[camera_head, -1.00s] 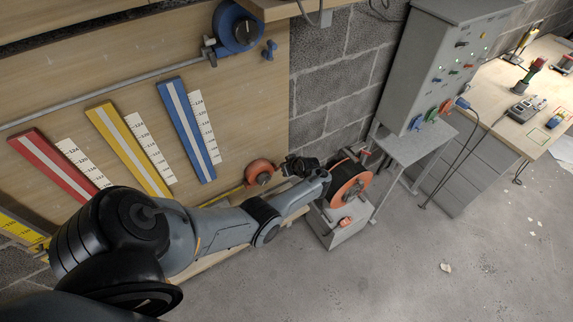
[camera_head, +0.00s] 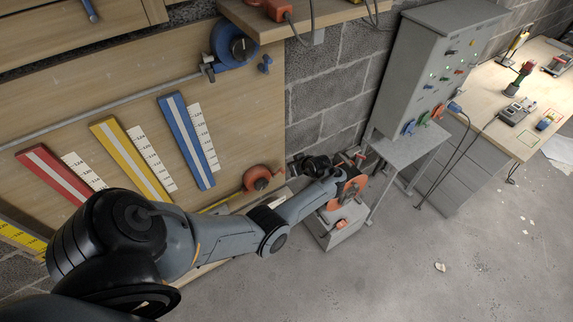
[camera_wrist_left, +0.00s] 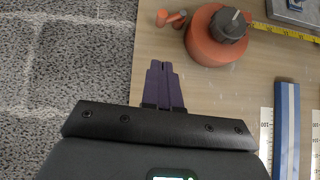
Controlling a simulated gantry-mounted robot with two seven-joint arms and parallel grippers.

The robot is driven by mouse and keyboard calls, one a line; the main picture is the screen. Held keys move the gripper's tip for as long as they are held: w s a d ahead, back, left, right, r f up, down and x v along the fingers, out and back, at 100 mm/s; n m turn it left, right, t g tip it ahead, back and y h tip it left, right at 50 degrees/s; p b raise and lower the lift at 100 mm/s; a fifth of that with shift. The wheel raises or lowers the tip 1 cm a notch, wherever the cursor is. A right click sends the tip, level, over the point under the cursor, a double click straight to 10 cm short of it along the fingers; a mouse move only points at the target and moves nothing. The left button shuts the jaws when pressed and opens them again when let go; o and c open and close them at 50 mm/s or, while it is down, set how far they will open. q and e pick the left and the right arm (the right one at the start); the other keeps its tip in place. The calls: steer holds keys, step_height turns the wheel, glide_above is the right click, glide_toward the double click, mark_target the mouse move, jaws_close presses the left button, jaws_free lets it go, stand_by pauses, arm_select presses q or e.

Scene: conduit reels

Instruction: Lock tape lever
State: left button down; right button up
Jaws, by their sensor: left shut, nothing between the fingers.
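The orange tape case (camera_head: 258,179) with a dark knob is mounted low at the right end of the wooden board. In the left wrist view the tape case (camera_wrist_left: 213,50) is at the top, with yellow tape (camera_wrist_left: 285,32) running out to the right. An orange two-pronged lever (camera_wrist_left: 170,17) sticks out on its left side. My left gripper (camera_wrist_left: 164,66) has purple fingers, shut and empty, below the lever and apart from it. In the head view my left wrist is right of the tape case, and its fingers are hard to make out. My right gripper is not in view.
An orange reel (camera_head: 352,188) on a grey stand is partly hidden behind my left wrist. A blue reel (camera_head: 236,45) sits higher on the board. Blue (camera_head: 187,140), yellow (camera_head: 130,158) and red (camera_head: 53,172) strips with scales lie left. A grey cabinet (camera_head: 430,70) stands right.

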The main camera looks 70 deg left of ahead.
arm_select(q)
steer(key=shift+w+v, duration=0.15)
steer(key=shift+v, duration=0.75)
steer(key=shift+w+v, duration=0.15)
steer(key=shift+v, duration=0.8)
steer(key=shift+a, duration=0.15)
